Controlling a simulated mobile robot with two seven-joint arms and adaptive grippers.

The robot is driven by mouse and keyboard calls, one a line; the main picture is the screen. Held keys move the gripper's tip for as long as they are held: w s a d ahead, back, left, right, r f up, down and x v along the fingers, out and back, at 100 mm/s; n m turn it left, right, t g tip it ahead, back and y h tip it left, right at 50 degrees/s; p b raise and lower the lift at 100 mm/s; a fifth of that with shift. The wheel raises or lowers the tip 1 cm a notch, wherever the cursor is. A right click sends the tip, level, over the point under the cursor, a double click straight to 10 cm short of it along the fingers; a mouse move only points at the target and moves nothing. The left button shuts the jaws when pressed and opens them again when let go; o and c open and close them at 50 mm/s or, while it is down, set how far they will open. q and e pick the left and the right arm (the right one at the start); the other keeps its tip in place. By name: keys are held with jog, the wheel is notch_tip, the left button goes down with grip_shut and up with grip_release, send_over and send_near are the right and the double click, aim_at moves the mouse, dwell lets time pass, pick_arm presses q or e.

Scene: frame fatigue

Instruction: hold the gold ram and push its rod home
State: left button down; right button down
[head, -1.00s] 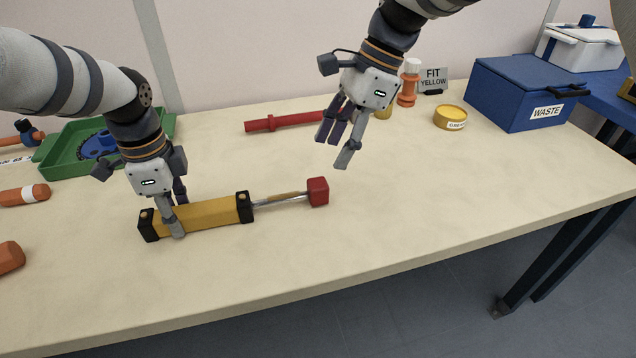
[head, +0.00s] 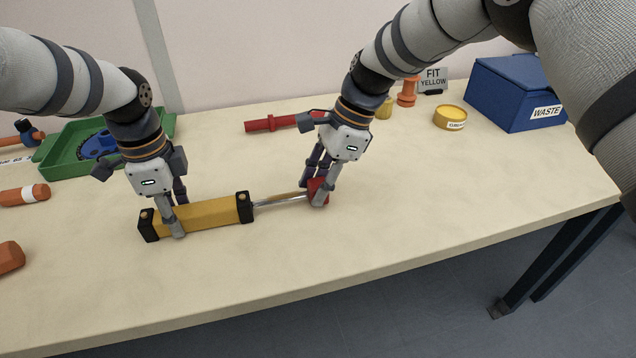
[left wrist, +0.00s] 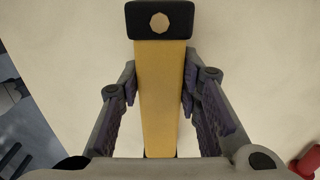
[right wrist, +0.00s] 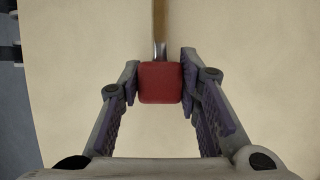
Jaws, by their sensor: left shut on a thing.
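The gold ram (head: 212,213) lies on the table with black end blocks and its rod (head: 275,201) extended to the right. A red block (head: 318,186) caps the rod's end. My left gripper (head: 174,219) is shut on the gold body, which also shows between its fingers in the left wrist view (left wrist: 160,85). My right gripper (head: 316,192) is at the red block, with one finger on each side. In the right wrist view the red block (right wrist: 160,83) sits between the fingertips, very close to both; whether they grip it I cannot tell.
A red bar (head: 285,122) lies behind the ram. A green tray (head: 65,163) and orange pieces (head: 25,195) are at the left. A yellow tin (head: 450,117), a sign (head: 433,78) and a blue waste box (head: 510,95) stand at the back right. The table in front is clear.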

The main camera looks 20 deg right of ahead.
aim_at(291, 195)
jog(key=shift+a, duration=2.4)
jog(key=c, duration=1.2)
grip_release()
jog(key=shift+o, duration=0.2)
jog(key=v, duration=1.2)
